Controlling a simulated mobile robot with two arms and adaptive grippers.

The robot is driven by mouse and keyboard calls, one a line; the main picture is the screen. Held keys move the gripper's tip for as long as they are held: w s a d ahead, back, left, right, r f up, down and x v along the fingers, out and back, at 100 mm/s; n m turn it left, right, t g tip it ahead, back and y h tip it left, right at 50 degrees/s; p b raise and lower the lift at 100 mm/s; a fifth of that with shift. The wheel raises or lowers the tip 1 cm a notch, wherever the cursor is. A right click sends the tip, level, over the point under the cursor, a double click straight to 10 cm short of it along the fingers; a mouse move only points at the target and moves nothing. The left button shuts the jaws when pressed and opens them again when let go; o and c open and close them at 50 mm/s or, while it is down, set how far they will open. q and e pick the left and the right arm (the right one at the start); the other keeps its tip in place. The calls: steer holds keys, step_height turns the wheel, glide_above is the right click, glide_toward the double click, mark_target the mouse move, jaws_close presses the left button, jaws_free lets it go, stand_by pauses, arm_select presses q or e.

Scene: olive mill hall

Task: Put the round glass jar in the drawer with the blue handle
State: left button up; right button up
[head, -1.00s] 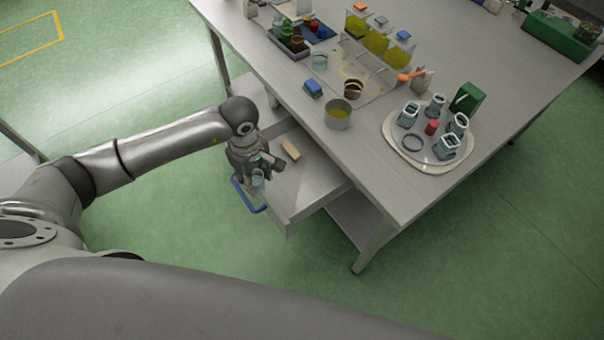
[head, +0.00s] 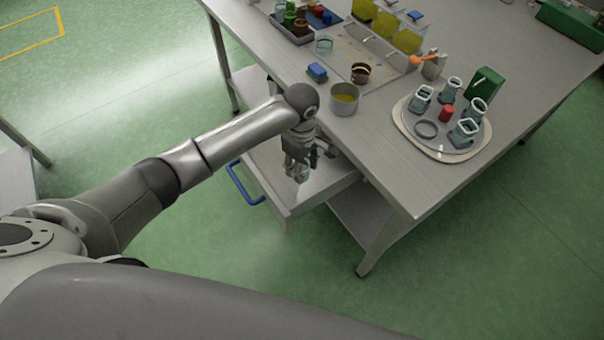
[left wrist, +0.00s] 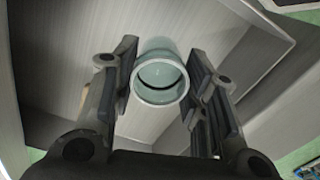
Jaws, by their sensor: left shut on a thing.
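The round glass jar (head: 302,174) is pale, clear and bluish. It is between the fingers of my left gripper (head: 298,164), which is shut on it. In the left wrist view the jar (left wrist: 160,76) shows its round rim toward the camera, with a finger on each side. The drawer (head: 328,182) is pulled out from the table, and its blue handle (head: 243,186) is at its front left. The jar and gripper are over the drawer's inside; whether the jar touches the drawer floor I cannot tell. My right gripper is out of view.
The table's edge is close beside my left arm. Green floor lies open in front.

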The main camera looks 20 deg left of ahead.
arm_select(q)
steer(key=shift+w+f+b, duration=0.1)
steer(key=shift+f+b, duration=0.6)
steer(key=shift+f, duration=0.95)
steer(key=shift+f, duration=0.2)
steer(key=o, duration=1.1)
steer(key=shift+d, duration=0.1)
steer(key=shift+r, duration=0.1)
steer(key=shift+r, duration=0.15)
step_height(320, 180, up, 12)
steer(key=shift+f+b, duration=0.1)
steer(key=shift+b, duration=0.3)
